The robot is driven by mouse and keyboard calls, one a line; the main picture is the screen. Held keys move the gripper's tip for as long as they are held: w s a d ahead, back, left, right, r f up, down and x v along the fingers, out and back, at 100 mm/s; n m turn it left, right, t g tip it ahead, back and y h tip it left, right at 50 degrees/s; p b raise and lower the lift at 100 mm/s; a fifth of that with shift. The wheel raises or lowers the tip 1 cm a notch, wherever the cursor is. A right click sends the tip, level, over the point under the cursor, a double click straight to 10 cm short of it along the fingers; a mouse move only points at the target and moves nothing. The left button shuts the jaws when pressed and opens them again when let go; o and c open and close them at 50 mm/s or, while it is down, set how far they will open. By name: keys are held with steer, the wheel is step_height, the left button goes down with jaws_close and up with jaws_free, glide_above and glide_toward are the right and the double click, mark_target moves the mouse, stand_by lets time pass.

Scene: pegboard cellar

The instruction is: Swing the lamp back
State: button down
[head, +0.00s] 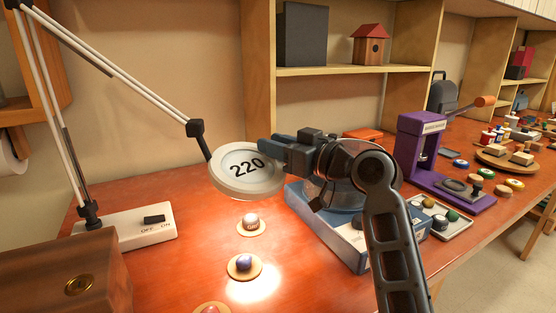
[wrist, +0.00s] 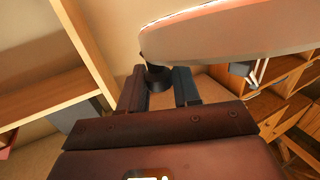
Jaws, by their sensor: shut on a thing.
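The lamp has a round pale head (head: 246,168) marked "220", on a white jointed arm (head: 130,82) rising from a white base (head: 130,233) with an OFF/ON switch (head: 154,219). Its head hangs over the red-brown bench, and a bright pool of light lies below. My gripper (head: 268,149) is at the head's right rim. In the wrist view the pale lamp head (wrist: 235,35) fills the upper right. A dark knob (wrist: 157,78) under its edge sits between the fingers of my gripper (wrist: 160,90), which is shut on it.
Small coloured items on wooden discs (head: 244,267) lie under the lamp. A blue-sided box (head: 328,232) stands below my arm. A purple press (head: 425,150) and a tray (head: 452,228) are to the right. A brown box (head: 60,275) is front left; shelves (head: 350,70) stand behind.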

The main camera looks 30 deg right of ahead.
steer(key=shift+w+a+f, duration=0.1)
steer(key=shift+f, duration=0.1)
steer(key=c, duration=1.2)
jaws_free()
steer(key=shift+o, duration=1.3)
steer(key=shift+r, duration=0.15)
steer(key=b+v, duration=0.1)
steer(key=v, duration=0.6)
steer(key=shift+s+d, duration=0.2)
steer(key=shift+s, duration=0.15)
steer(key=shift+c, duration=0.2)
